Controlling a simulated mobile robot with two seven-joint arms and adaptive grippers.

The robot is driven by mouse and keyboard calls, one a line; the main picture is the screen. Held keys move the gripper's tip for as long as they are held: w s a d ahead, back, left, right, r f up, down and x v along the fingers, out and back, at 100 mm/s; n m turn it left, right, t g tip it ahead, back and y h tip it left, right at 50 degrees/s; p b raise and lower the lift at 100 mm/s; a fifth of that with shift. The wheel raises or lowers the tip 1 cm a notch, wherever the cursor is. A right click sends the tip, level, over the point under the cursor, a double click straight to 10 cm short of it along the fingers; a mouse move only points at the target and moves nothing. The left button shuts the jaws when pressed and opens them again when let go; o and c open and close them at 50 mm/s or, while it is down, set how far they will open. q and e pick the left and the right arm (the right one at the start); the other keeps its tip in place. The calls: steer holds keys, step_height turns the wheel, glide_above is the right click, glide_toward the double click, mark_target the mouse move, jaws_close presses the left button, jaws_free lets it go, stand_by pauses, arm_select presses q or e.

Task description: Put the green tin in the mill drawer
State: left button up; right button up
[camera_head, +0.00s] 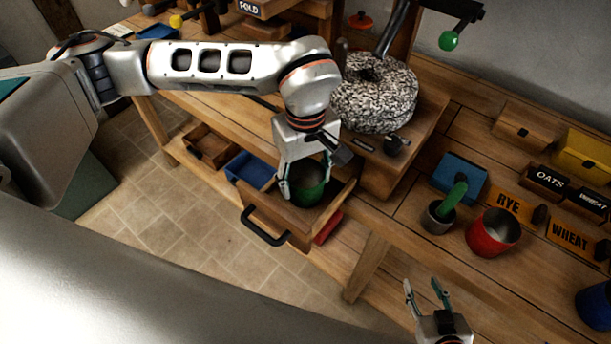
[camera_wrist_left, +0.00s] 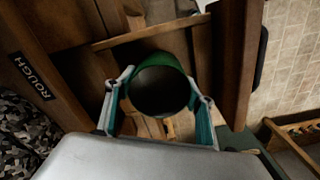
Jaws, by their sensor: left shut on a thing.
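The green tin (camera_head: 309,195) is an open, dark-insided cup, upright within the pulled-out wooden mill drawer (camera_head: 337,204). My left gripper (camera_head: 305,184) reaches down from above and is shut on the tin, with a finger on each side. In the left wrist view the tin (camera_wrist_left: 162,70) sits between the two fingers (camera_wrist_left: 160,98), beside the drawer's front board (camera_wrist_left: 236,60). Whether its base touches the drawer floor is hidden. The drawer has a black handle (camera_head: 264,228). My right gripper (camera_head: 423,286) is open and empty at the lower right.
The speckled millstone (camera_head: 374,92) stands just behind the drawer. A red tin (camera_head: 493,233), a grey pot with a green stem (camera_head: 438,217) and labelled bins stand on the right bench. A blue bin (camera_head: 250,167) lies left of the drawer.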

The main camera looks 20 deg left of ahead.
arm_select(q)
steer(key=shift+f, duration=0.2)
steer(key=o, duration=1.2)
steer(key=shift+r, duration=0.1)
steer(key=shift+r, duration=0.25)
step_height(320, 180, up, 12)
steer(key=shift+f+b, duration=0.15)
steer(key=shift+b, duration=0.4)
